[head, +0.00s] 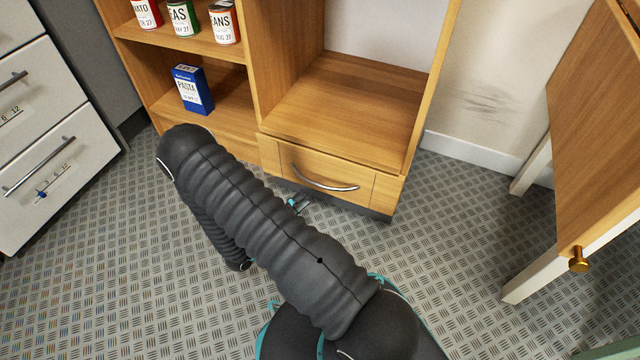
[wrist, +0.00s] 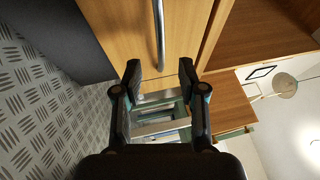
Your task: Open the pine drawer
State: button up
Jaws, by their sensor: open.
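The pine drawer (head: 310,166) is at the bottom of a wooden shelf unit in the head view and looks shut. Its curved silver handle (head: 324,184) runs across the front. In the wrist view the drawer front (wrist: 120,25) fills the top middle, and the handle (wrist: 159,35) runs up and down there. My gripper (wrist: 158,75) is open and empty, its two fingertips just below the handle's lower end in the picture, apart from it. In the head view my arm hides most of the gripper; only a small part (head: 298,203) shows near the drawer's lower edge.
A blue pasta box (head: 192,90) and several cans (head: 183,18) stand on the unit's shelves. White drawers (head: 40,140) with bar handles are at left. A wooden table (head: 590,130) with a brass knob (head: 578,260) is at right. Patterned floor (head: 440,250) lies open between.

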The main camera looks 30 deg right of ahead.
aim_at(319, 182)
jog(key=x, duration=0.8)
jog(key=shift+c, duration=0.3)
grip_shut()
